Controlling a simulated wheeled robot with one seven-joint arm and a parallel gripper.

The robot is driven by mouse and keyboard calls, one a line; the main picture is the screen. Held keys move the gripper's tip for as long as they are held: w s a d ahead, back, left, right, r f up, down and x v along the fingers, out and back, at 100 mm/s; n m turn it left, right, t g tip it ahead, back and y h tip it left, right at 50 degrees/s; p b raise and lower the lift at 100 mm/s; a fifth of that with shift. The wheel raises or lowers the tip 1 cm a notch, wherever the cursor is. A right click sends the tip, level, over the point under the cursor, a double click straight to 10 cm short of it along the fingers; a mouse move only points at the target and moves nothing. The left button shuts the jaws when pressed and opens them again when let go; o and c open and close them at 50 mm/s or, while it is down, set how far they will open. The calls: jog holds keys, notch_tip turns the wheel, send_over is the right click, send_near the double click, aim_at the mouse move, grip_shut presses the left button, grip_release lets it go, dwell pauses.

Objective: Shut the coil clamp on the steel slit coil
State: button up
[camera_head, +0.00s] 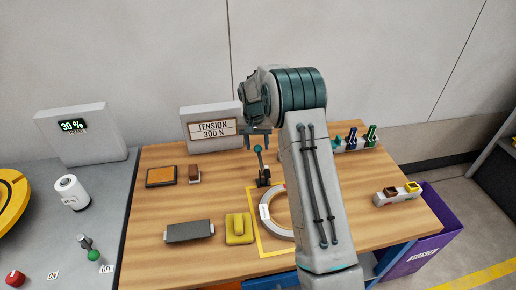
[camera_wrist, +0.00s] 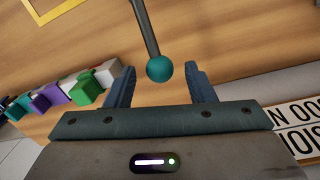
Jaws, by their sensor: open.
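The steel slit coil (camera_head: 269,222) is a pale ring lying inside a yellow square outline on the wooden table, partly hidden by my arm. The coil clamp (camera_head: 264,181) is dark and stands at the coil's back edge. Its lever stands nearly upright, with a teal ball knob (camera_head: 258,149) on top. The knob also shows in the wrist view (camera_wrist: 160,69), at the end of the grey lever rod (camera_wrist: 146,28). My gripper (camera_head: 258,141) is open just above the knob. In the wrist view its fingers (camera_wrist: 160,80) stand on either side of the knob, with gaps.
A yellow block (camera_head: 239,229) and a grey bar (camera_head: 190,232) lie left of the coil. A "TENSION 300 N" panel (camera_head: 212,130) stands behind. Coloured tools (camera_head: 353,139) sit at the back right, a small rack (camera_head: 398,194) at right. A purple bin (camera_head: 430,240) stands beyond the right edge.

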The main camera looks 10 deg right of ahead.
jog(key=shift+d+f, duration=0.15)
jog(key=shift+f, duration=1.3)
grip_shut()
